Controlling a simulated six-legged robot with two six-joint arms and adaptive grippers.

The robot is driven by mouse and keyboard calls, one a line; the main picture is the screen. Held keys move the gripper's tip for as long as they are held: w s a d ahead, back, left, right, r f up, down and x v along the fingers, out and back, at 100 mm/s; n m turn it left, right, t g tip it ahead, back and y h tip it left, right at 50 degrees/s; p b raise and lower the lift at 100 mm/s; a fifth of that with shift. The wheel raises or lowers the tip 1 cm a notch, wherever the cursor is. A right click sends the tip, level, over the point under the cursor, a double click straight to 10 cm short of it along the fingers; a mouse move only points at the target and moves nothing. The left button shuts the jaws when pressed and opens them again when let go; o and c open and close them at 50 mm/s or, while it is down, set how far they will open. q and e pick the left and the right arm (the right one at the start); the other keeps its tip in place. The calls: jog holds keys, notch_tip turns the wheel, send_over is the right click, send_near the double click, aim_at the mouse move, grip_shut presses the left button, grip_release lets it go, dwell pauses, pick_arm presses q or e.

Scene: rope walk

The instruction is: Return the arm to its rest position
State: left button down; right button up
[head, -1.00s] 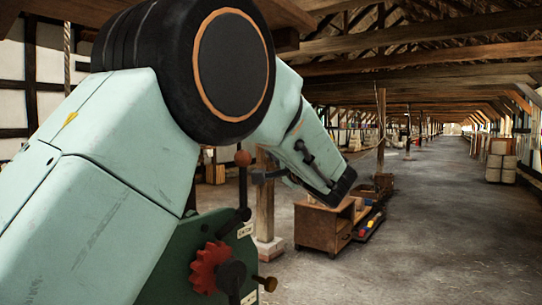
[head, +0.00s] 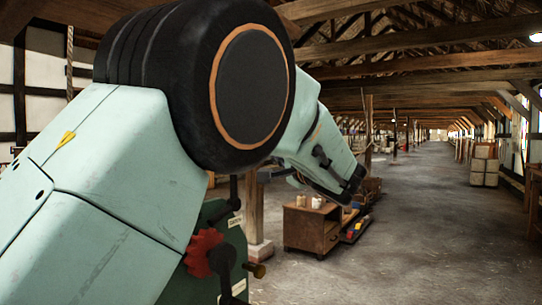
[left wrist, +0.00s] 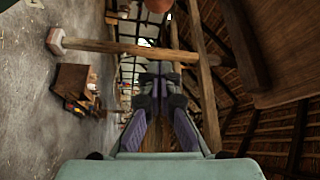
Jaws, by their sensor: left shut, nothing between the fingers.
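My left arm (head: 110,150) comes in from the left, bent at a large black joint, with its far part sloping down to the right. My left gripper shows in the left wrist view (left wrist: 158,73), its two fingers shut together with nothing between them. In the head view the gripper is mostly hidden behind the arm. No contact between the fingers and anything else is visible. My right gripper is in neither view.
A green machine (head: 208,285) with a red toothed wheel (head: 203,252) stands close behind the arm. Beyond are a wooden post (head: 254,212) and a wooden cabinet (head: 312,230). Pale bales (head: 484,170) stand far right. The floor (head: 400,240) right of the cabinet is open.

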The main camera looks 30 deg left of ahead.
pick_arm(q)
jog(key=d+f+m+g+h, duration=0.1)
jog(key=d+f+m+h, duration=0.2)
jog(key=f, duration=0.7)
jog(key=d+f+m+g+h, duration=0.1)
jog(key=d+f+m+h, duration=0.1)
jog(key=f+h, duration=0.55)
jog(key=s+d+f+n+g+h, duration=0.1)
jog(key=s+d+f+h, duration=0.2)
jog(key=f, duration=0.6)
jog(key=s+d+f+g+h, duration=0.1)
jog(key=s+d+f, duration=0.25)
jog(key=f, duration=0.45)
jog(key=s+d+f+n+g+h, duration=0.1)
jog(key=s+d+f+g+h, duration=0.1)
jog(key=s+f, duration=0.5)
jog(key=s+a+f+n+g, duration=0.1)
jog(key=s+f+n, duration=0.1)
jog(key=s+f, duration=0.4)
jog(key=s+a+f+n+g, duration=0.1)
jog(key=s+f, duration=0.6)
jog(key=s, duration=1)
jog(key=s+a+f+n+g, duration=0.2)
jog(key=s+f+n, duration=0.3)
jog(key=s, duration=0.6)
notch_tip(320, 180, down, 2)
jog(key=shift+s+f+g+y+p, duration=0.2)
jog(key=shift+g+y+p, duration=0.2)
jog(key=shift+g, duration=0.2)
